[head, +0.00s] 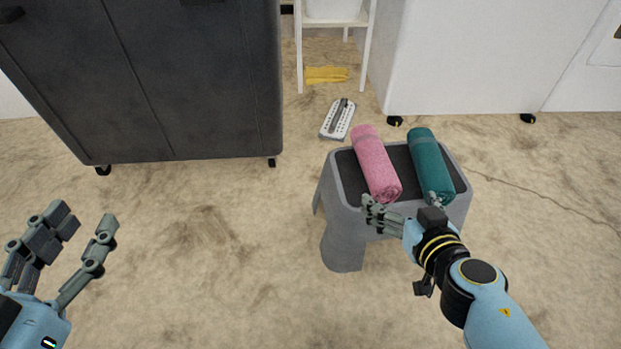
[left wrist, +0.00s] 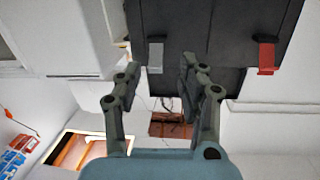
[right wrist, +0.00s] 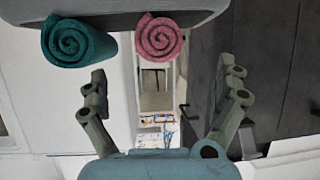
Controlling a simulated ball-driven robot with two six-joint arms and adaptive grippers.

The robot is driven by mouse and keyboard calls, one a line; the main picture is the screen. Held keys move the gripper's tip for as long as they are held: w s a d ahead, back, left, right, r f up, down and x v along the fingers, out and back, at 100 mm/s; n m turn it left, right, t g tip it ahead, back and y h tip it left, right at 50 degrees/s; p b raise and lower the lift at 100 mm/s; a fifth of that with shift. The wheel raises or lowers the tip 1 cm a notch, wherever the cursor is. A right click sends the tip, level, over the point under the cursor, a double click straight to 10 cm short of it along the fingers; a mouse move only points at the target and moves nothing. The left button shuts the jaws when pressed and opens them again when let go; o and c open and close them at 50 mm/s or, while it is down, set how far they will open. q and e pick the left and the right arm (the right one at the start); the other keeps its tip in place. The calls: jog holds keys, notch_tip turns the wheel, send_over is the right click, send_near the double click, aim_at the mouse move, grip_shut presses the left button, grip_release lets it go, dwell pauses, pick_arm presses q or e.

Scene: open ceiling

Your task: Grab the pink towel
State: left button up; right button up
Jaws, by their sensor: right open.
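The pink towel (head: 374,163) is rolled up and lies on the dark top of a grey stool (head: 342,245), left of a rolled teal towel (head: 428,162). My right gripper (head: 403,204) is open and empty at the stool's near edge, close to the near ends of both towels. In the right wrist view, the spiral end of the pink towel (right wrist: 160,38) shows beyond the spread fingers (right wrist: 163,76). The teal towel's end (right wrist: 74,42) shows to its left. My left gripper (head: 84,224) is open and empty over bare floor, far from the stool.
A dark wheeled cabinet (head: 185,90) stands at the back left. A white wheeled cabinet (head: 470,60) stands behind the stool. A grey and white object (head: 338,119) and a yellow cloth (head: 326,75) lie on the floor behind. Floor left of the stool is clear.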

aim_at(389, 187)
jog(key=x, duration=0.2)
jog(key=b+x, duration=0.1)
jog(key=x, duration=0.2)
jog(key=shift+w+a+r+b, duration=0.1)
jog(key=shift+w+b, duration=0.25)
jog(key=shift+w, duration=0.35)
jog(key=b+x, duration=0.2)
jog(key=x, duration=0.3)
jog(key=shift+w+a, duration=0.1)
pick_arm(q)
notch_tip(389, 187, up, 21)
jog(key=d+m+t+h, duration=0.2)
jog(key=m+t+h, duration=0.2)
jog(key=t, duration=0.5)
jog(key=w+h, duration=0.1)
jog(key=h, duration=0.1)
jog(key=shift+d+r+m+h, duration=0.2)
jog(key=shift+d+m+h, duration=0.1)
jog(key=shift+d+h, duration=0.1)
pick_arm(e)
jog(key=shift+c, duration=0.4)
jog(key=c, duration=1.2)
